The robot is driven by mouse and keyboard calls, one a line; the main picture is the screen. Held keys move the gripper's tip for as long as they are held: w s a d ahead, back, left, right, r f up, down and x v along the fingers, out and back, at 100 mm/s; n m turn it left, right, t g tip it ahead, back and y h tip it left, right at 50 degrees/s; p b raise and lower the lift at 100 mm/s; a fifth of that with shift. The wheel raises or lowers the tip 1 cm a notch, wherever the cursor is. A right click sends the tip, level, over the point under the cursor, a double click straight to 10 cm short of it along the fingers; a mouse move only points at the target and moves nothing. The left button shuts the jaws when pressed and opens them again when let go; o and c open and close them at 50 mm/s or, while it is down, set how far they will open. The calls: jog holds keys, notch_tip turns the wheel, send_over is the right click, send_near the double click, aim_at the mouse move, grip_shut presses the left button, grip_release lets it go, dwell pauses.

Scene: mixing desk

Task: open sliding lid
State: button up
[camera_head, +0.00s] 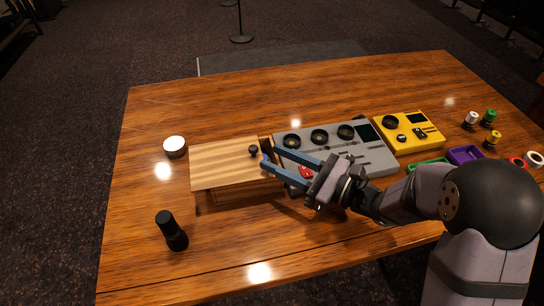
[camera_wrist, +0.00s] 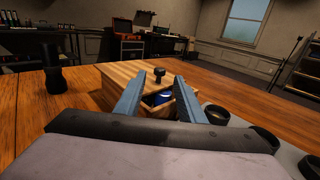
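A light wooden box (camera_head: 243,195) with a striped sliding lid (camera_head: 222,164) stands on the table, left of the grey mixer. A dark round knob (camera_head: 253,151) sits near the lid's right end. The lid is partly open: the wrist view shows a gap at the box's near end with a blue thing (camera_wrist: 163,98) inside. My gripper (camera_head: 269,157) is open, its two blue fingers pointing left at the knob. In the wrist view the knob (camera_wrist: 159,74) shows between the fingertips and a little beyond them. The fingers appear empty.
The grey mixer (camera_head: 375,160) with black dials lies under my gripper. A yellow device (camera_head: 408,133) and small coloured items are at the right. A white-topped round container (camera_head: 174,147) and a black cylinder (camera_head: 171,230) stand left of the box. The far table is clear.

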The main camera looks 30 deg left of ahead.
jog(key=shift+r, duration=0.1)
jog(key=s+a+r+n+g+h+p, duration=0.2)
jog(key=s+a+r+n+g+p, duration=0.3)
jog(key=r+p, duration=0.4)
jog(key=s+a+r+n+g+h+p, duration=0.1)
jog(key=s+a+r+n+g+p, duration=0.25)
jog(key=s+r+p, duration=0.45)
jog(key=m+t+h+p, duration=0.35)
jog(key=t+h, duration=0.35)
jog(key=h, duration=0.4)
send_near(254, 147)
jog(key=shift+f+m, duration=0.2)
jog(key=shift+m, duration=0.1)
jog(key=shift+p+x, duration=0.9)
jog(key=shift+x, duration=2.8)
